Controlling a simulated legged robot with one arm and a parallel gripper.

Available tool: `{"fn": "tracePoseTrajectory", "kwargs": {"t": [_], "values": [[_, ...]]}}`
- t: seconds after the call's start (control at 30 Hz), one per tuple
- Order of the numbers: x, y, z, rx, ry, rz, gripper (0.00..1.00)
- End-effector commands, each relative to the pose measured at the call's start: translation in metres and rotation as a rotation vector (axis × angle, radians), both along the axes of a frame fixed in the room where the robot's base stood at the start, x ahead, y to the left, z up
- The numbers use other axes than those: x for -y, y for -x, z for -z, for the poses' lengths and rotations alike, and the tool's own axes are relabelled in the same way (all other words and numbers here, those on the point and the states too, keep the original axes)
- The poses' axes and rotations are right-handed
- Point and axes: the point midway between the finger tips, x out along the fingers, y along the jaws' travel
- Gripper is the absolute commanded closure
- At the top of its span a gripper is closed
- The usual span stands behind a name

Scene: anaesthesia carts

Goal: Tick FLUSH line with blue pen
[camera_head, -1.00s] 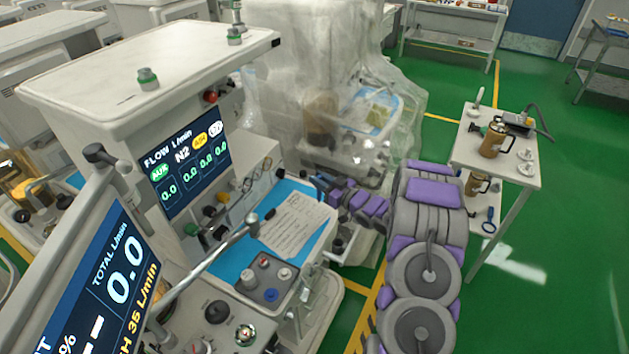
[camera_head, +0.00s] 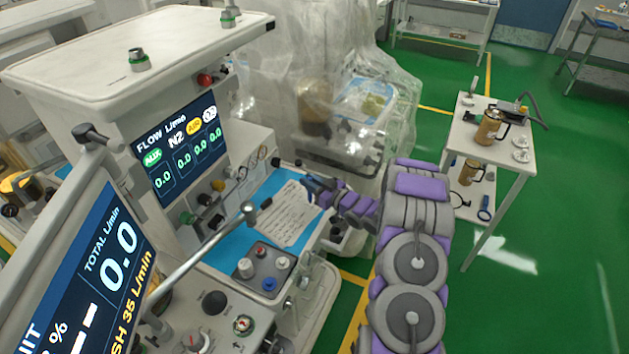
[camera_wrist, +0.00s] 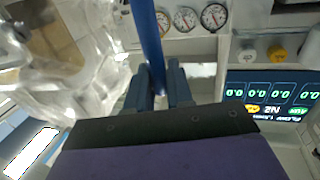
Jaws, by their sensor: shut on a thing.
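A white printed sheet (camera_head: 285,222) lies on the blue work surface of the near anaesthesia cart. Its text lines are too small to read, so I cannot pick out the FLUSH line. My gripper (camera_head: 314,190) is over the sheet's upper right edge in the head view. In the wrist view my gripper (camera_wrist: 158,78) is shut on a blue pen (camera_wrist: 148,35), which runs up between the fingers. The pen's tip is not clear, and I cannot tell whether it touches the paper.
A small dark object (camera_head: 266,203) lies at the sheet's left edge. A grey block with knobs (camera_head: 265,268) stands in front of the sheet, beside a metal arm (camera_head: 200,255). A flow display (camera_head: 182,152) is behind left. A plastic-draped cart (camera_head: 330,75) stands behind my arm.

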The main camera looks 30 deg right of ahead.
Motion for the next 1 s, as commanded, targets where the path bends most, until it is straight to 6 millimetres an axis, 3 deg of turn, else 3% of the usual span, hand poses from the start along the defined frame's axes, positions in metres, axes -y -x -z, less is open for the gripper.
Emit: {"fn": "tracePoseTrajectory", "kwargs": {"t": [0.37, 0.77, 1.0], "values": [[0.011, 0.0, 0.002, 0.0, -0.011, 0.002, 1.0], [0.002, 0.0, 0.003, 0.0, -0.002, 0.0, 1.0], [0.007, 0.0, 0.006, 0.0, -0.009, 0.001, 1.0]]}}
